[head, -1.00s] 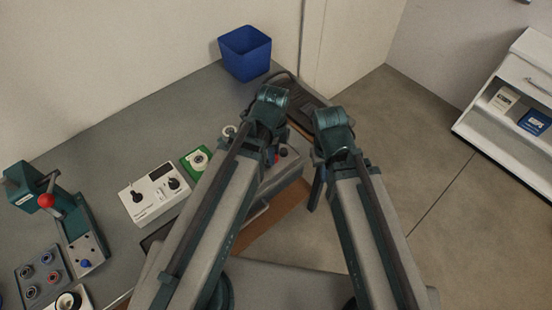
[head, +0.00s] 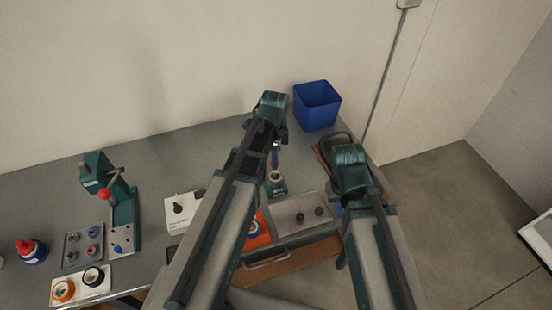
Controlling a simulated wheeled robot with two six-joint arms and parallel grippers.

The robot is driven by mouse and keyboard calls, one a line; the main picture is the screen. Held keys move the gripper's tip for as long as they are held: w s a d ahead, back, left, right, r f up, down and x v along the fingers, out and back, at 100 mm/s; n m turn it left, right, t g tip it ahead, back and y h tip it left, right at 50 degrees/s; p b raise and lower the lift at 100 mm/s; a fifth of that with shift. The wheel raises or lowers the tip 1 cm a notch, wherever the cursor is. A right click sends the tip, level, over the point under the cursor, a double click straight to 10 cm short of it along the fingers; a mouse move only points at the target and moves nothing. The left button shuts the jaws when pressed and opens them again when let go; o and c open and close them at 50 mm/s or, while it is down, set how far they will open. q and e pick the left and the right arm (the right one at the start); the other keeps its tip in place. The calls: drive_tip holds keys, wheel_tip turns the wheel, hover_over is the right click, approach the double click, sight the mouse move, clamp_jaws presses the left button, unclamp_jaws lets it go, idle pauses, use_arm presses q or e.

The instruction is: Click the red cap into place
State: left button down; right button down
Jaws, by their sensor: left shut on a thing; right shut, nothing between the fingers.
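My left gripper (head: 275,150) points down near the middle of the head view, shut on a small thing. A little red and blue shows at its fingertips; this may be the red cap, but the arm and the size keep me from being sure. Just below it in the picture stands a small teal stand (head: 277,190) with a pale round part (head: 276,177). Whether the held thing touches it I cannot tell. My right gripper (head: 342,200) is shut and empty at the right edge of the bench, largely hidden by its own arm.
A teal lever press (head: 122,215) with a red ball handle (head: 104,194) stands left.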

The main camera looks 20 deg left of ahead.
sight(275, 175)
use_arm(q)
drive_tip(key=shift+f+b, duration=2.8)
drive_tip(key=shift+f, duration=0.1)
drive_tip(key=shift+f+b, duration=0.55)
drive_tip(key=shift+b, duration=0.05)
drive_tip(key=c, duration=0.5)
unclamp_jaws()
wheel_tip(275, 175, up, 14)
drive_tip(key=p, duration=1.4)
drive_tip(key=shift+f, duration=0.1)
